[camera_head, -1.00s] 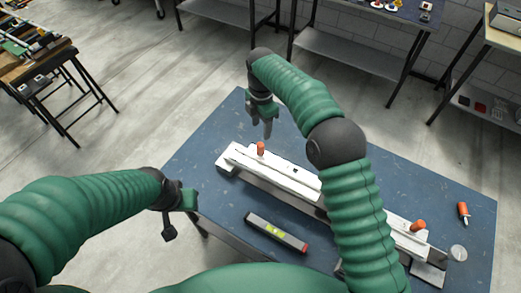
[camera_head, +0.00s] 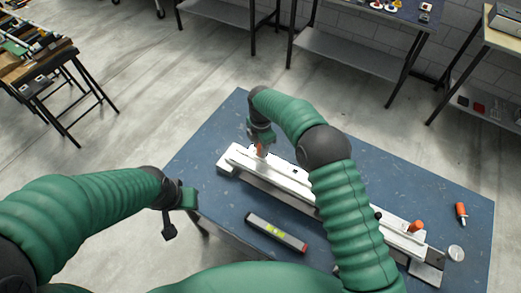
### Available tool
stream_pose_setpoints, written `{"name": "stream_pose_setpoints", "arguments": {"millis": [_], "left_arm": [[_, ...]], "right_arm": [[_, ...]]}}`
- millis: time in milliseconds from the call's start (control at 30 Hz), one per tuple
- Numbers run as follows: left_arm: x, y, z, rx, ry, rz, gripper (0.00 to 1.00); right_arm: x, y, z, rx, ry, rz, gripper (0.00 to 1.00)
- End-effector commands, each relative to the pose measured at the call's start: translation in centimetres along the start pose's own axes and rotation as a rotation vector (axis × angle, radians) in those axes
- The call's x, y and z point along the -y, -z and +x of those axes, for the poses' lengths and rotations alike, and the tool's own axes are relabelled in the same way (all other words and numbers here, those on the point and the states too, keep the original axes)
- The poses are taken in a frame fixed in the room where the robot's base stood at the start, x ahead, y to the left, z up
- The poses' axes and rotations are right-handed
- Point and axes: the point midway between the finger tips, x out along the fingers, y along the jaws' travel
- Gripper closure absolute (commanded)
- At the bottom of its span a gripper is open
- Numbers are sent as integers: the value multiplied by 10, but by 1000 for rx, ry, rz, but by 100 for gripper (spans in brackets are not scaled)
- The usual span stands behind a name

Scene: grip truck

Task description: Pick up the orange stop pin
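One orange stop pin (camera_head: 260,151) stands at the left end of the white grip truck (camera_head: 285,176) on the blue table. My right gripper (camera_head: 261,147) is down over this pin, with its fingers at the pin's sides. The fingers partly hide the pin, and I cannot tell whether they are closed on it. A second orange pin (camera_head: 416,227) stands at the right end of the truck. My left gripper (camera_head: 176,218) hangs beyond the table's left edge, away from the pins. Its finger opening is unclear.
A dark level with a yellow-green window (camera_head: 277,232) lies in front of the truck. An orange-handled tool (camera_head: 461,212) and a small clear round container (camera_head: 456,252) are at the table's right end. The blue table (camera_head: 225,130) is bare at the back left.

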Motion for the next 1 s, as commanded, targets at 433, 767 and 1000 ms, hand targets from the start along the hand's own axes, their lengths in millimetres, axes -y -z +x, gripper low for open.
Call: {"name": "stream_pose_setpoints", "arguments": {"millis": [433,767,1000], "left_arm": [[0,0,0,0,0,0,64],[0,0,1,0,0,0,64],[0,-2,9,0,0,0,64]], "right_arm": [[0,0,0,0,0,0,100],[0,0,-2,0,-1,0,100],[-1,0,-32,0,-5,0,100]]}}
